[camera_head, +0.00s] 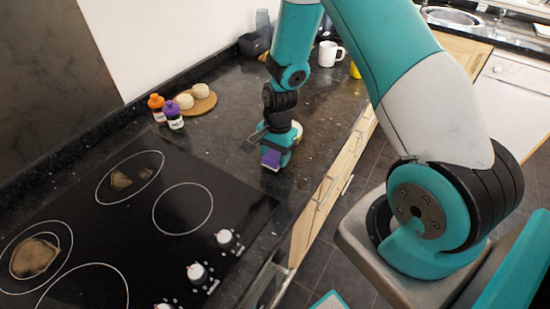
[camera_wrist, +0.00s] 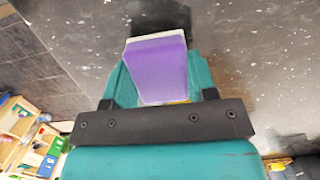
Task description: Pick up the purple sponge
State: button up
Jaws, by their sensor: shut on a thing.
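The purple sponge (camera_wrist: 158,72) is between the fingers of my gripper in the wrist view, with a pale layer along its far edge. In the head view the sponge (camera_head: 270,159) shows at the lower end of my gripper (camera_head: 272,150), close to the dark granite counter. My gripper is shut on it. I cannot tell whether the sponge still touches the counter. The arm hides part of the counter behind the gripper.
A black cooktop (camera_head: 150,225) with white knobs lies left of the gripper. Two small bottles, orange-capped (camera_head: 157,108) and purple-capped (camera_head: 174,115), stand by a round wooden board (camera_head: 200,103) with pale round items. A white mug (camera_head: 330,54) stands at the back.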

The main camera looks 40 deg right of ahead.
aim_at(275, 154)
notch_tip(275, 154, up, 19)
jog(key=b, duration=0.2)
jog(key=shift+f+b, duration=0.15)
jog(key=shift+b, duration=0.15)
